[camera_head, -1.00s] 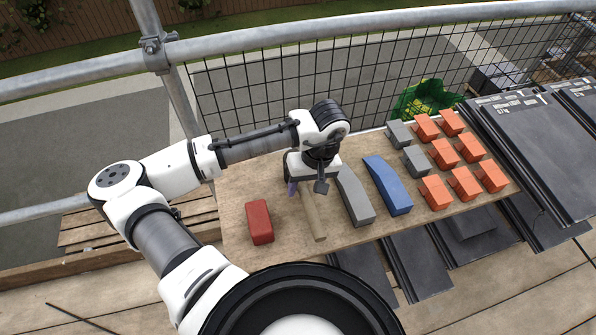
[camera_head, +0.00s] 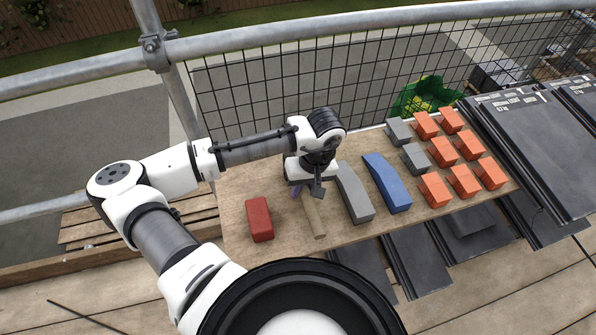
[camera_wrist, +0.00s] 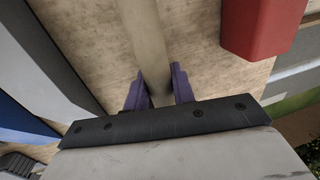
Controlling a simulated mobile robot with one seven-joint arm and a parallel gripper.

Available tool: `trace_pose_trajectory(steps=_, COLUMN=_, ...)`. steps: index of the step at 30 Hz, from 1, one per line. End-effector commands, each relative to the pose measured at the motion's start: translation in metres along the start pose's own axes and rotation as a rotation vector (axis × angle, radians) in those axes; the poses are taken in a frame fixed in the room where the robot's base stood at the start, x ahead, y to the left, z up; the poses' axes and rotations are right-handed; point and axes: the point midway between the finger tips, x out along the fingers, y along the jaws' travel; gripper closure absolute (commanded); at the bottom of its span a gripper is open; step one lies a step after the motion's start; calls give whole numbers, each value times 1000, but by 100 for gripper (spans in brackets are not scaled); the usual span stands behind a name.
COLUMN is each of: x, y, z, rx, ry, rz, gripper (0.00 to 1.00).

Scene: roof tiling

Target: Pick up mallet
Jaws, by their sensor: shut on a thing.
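The mallet shows as a pale wooden handle (camera_head: 313,215) over the board, between a red block and a grey block. In the wrist view the handle (camera_wrist: 146,40) runs from the top edge down between the two purple fingers. My gripper (camera_head: 302,192) is at the handle's far end in the head view. In the wrist view my gripper (camera_wrist: 158,88) is shut with one finger on each side of the handle. The mallet's head is not clearly visible; my wrist hides that end. I cannot tell whether the mallet is clear of the board.
The wooden board (camera_head: 283,232) carries a red block (camera_head: 259,220) left of the handle. A grey block (camera_head: 355,195) and a blue block (camera_head: 387,184) lie to its right. Several orange blocks (camera_head: 465,181) stand farther right. A mesh guardrail (camera_head: 270,95) runs behind the board.

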Motion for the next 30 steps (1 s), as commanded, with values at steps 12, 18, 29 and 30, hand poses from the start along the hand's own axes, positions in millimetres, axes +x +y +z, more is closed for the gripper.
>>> trace_pose_trajectory(steps=12, x=-15, y=-2, z=-1, rx=-2, ry=4, rz=2, gripper=100)
trace_pose_trajectory(steps=18, x=-55, y=-10, z=-1, rx=-1, ry=5, rz=3, gripper=100)
trace_pose_trajectory(steps=29, x=-153, y=-31, z=-2, rx=-2, ry=6, rz=-3, gripper=100)
trace_pose_trajectory(steps=30, x=-161, y=-32, z=-2, rx=-1, ry=5, rz=-4, gripper=100)
